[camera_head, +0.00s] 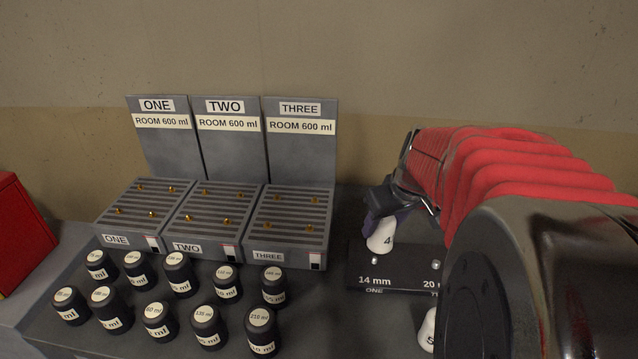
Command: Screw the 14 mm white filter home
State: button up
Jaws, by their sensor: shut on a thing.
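A white filter (380,237) with a "4" visible on its side is upright at the 14 mm place of a dark plate (400,291). My gripper (383,207) is above it, shut on its top; a purple part shows between the jaws and the white body. The fingertips are partly hidden by my own arm. The filter's lower end is close to the plate, but I cannot tell how deep it sits. The plate's labels read "14 mm" with "ONE" under it, and "20" partly covered by my arm.
Another white filter (427,330), marked "5", stands near the front, partly behind my arm. Several black canisters (158,320) stand at the left front. Three slatted grey trays (212,226) with upright signs stand behind them. A red box (20,234) is at the far left.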

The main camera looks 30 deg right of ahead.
aim_at(379, 237)
jog(key=shift+w+a, duration=0.15)
dwell(0.4)
jog(key=shift+f, duration=0.1)
jog(key=shift+f, duration=1.4)
jog(key=shift+f, duration=0.15)
jog(key=shift+f, duration=0.4)
jog(key=shift+f, duration=0.85)
dwell(0.8)
jog(key=shift+w+m+g+h, duration=0.1)
jog(key=shift+m+g+h, duration=0.3)
jog(key=shift+m, duration=1.15)
jog(key=shift+m+g+h, duration=0.2)
jog(key=shift+m+h, duration=0.4)
jog(key=shift+m, duration=0.95)
